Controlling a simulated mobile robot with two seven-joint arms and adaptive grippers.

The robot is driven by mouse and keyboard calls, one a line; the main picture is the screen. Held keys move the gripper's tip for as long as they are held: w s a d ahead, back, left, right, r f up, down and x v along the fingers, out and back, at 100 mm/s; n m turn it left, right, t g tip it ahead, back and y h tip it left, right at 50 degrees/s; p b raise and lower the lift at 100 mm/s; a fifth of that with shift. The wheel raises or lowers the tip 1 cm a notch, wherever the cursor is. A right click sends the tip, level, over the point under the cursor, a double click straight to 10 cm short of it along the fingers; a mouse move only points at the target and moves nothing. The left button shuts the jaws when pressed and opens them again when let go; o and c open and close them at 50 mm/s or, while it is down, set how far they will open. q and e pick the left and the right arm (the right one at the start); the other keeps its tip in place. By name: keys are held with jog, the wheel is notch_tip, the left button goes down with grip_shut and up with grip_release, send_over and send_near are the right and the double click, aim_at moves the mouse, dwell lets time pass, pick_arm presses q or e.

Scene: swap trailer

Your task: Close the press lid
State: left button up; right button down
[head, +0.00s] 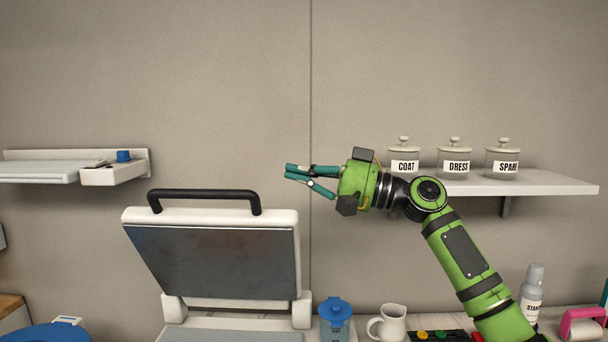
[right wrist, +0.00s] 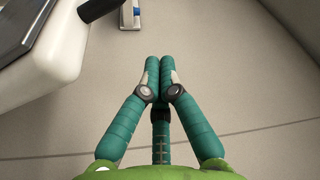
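The press lid (head: 215,262) stands raised and tilted back in the head view, a pale frame with a dark metal plate and a black handle (head: 205,195) along its top. The press base (head: 225,336) shows only in part at the bottom edge. My right gripper (head: 287,172) is to the right of the lid, a little above handle height, fingers pointing left, apart from the lid. In the right wrist view its teal fingertips (right wrist: 160,62) are together with nothing between them. The pale lid corner (right wrist: 75,65) shows there at upper left. My left gripper is not in view.
A blue-lidded jug (head: 335,318) and a white mug (head: 390,323) stand just right of the press. A shelf (head: 550,186) with labelled jars (head: 454,160) is behind my right arm. A wall shelf (head: 40,172) is at left. The wall above the lid is clear.

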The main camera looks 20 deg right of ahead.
jog(key=r+p, duration=0.2)
send_over(266, 214)
jog(key=w, duration=0.3)
jog(key=shift+s+d+f, duration=0.15)
jog(key=shift+d, duration=0.25)
jog(key=shift+s+a+f+p, duration=0.25)
jog(key=shift+s+f, duration=0.15)
jog(key=shift+f, duration=0.15)
jog(key=shift+s+a+f+p, duration=0.2)
jog(key=shift+s+f, duration=0.15)
jog(key=shift+f, duration=0.2)
jog(key=shift+s+d+f, duration=0.15)
jog(key=shift+s+f, duration=0.15)
jog(key=shift+s, duration=0.2)
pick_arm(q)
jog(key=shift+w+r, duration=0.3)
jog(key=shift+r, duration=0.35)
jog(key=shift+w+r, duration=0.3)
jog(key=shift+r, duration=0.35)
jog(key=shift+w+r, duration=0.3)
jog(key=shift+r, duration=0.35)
pick_arm(e)
jog(key=shift+s+a+f, duration=0.1)
jog(key=shift+a+f, duration=0.05)
jog(key=shift+a, duration=0.05)
